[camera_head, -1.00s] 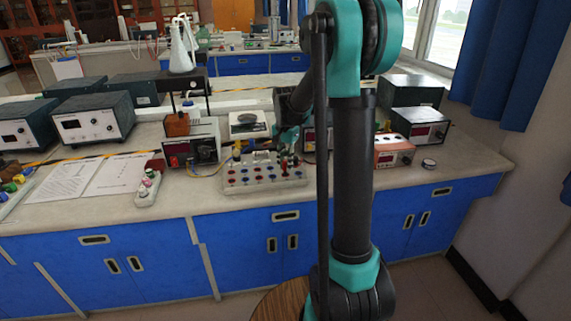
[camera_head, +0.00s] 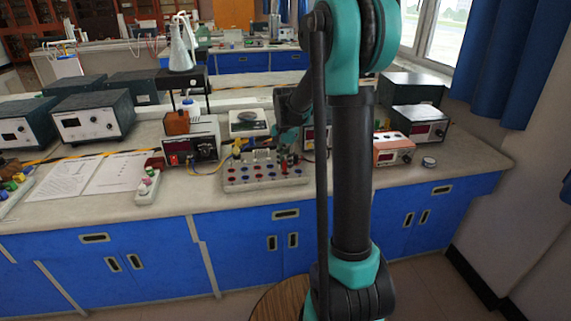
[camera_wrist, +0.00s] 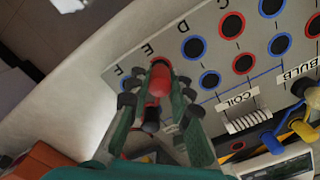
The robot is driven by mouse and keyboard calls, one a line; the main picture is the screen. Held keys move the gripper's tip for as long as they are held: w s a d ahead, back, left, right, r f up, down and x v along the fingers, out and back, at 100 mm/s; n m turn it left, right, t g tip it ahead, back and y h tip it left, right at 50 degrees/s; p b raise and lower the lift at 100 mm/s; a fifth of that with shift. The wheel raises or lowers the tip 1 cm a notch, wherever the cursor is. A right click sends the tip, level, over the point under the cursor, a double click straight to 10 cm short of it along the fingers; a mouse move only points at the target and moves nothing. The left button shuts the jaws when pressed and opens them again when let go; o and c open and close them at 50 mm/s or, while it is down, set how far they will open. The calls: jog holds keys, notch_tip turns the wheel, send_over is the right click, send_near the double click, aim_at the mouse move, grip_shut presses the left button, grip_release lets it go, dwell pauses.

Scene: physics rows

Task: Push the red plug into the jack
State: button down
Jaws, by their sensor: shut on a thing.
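The red plug (camera_wrist: 159,82) is held between the two fingers of my gripper (camera_wrist: 157,92), which is shut on it. In the wrist view its tip is over the jack panel (camera_wrist: 262,90), close to the letter E. The jack right under the tip is hidden, and I cannot tell whether the plug touches the panel. Open red and blue jacks show beside it, such as a blue jack (camera_wrist: 193,47) and a red jack (camera_wrist: 243,64). In the head view my gripper (camera_head: 285,158) is small and dark over the right part of the panel (camera_head: 262,184).
A yellow plug (camera_wrist: 303,128) with its lead and a coil (camera_wrist: 248,122) are on the panel. A meter box (camera_head: 190,150) stands behind left; an orange-fronted box (camera_head: 392,150) stands to the right. The bench front (camera_head: 225,203) is clear.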

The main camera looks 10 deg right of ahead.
jog(key=shift+f, duration=0.6)
jog(key=c, duration=1.3)
grip_release()
jog(key=shift+o, duration=0.6)
jog(key=o, duration=0.3)
jog(key=shift+r, duration=3.25)
